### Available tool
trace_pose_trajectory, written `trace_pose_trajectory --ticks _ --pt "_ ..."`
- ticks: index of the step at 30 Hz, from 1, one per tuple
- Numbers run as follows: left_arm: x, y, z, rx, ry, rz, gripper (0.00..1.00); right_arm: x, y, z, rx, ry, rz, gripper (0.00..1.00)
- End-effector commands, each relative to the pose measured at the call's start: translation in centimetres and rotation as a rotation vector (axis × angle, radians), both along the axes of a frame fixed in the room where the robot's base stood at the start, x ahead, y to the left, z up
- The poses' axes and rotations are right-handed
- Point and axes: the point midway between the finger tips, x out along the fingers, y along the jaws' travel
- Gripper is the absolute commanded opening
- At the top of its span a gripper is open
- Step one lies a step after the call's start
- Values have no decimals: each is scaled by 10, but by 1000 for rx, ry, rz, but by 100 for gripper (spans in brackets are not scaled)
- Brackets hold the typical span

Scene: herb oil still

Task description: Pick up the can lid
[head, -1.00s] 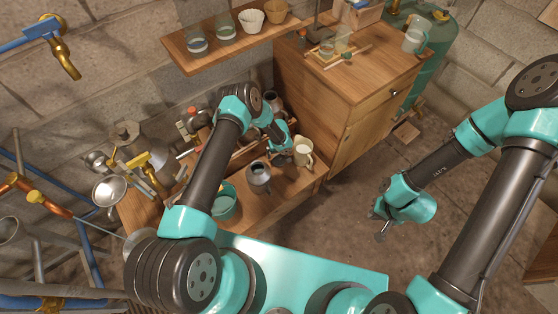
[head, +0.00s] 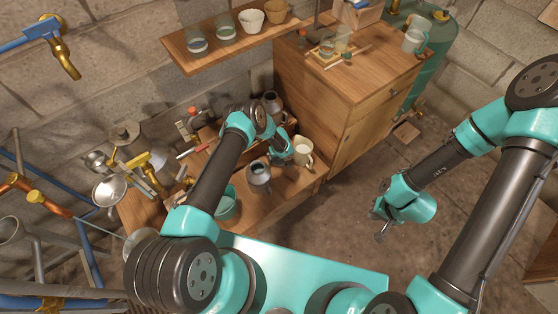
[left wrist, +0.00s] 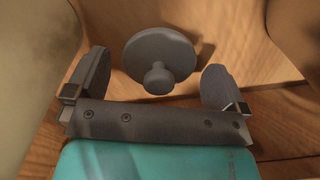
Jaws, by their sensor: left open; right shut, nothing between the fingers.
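The can lid (left wrist: 160,58) is a dark grey disc with a round knob, seen in the left wrist view close to a wooden surface. My left gripper (left wrist: 156,72) is open, with one finger on each side of the lid; I see no clear contact. In the head view my left gripper (head: 283,150) is low over the bench, and the lid cannot be made out there. A grey metal can (head: 259,177) stands just in front of it. My right gripper (head: 381,234) is shut and empty, over the floor at the right.
A cream mug (head: 303,151) stands close to the right of my left gripper. Another grey can (head: 272,104) is behind it, and a teal bowl (head: 225,203) is at the bench's front. A wooden cabinet (head: 340,100) rises at the right. Pipes and a funnel crowd the left.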

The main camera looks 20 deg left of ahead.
Motion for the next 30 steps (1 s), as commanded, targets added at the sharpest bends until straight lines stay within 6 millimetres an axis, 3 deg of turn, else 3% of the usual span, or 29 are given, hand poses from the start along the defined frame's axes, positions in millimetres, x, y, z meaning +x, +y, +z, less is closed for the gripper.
trace_pose_trajectory --ticks 16,30 --pt "0 0 -2 -1 -1 -1 99 0 0 0 0 0 0 0" --pt "0 0 -2 -1 -1 -1 54 0 0 0 0 0 0 0"
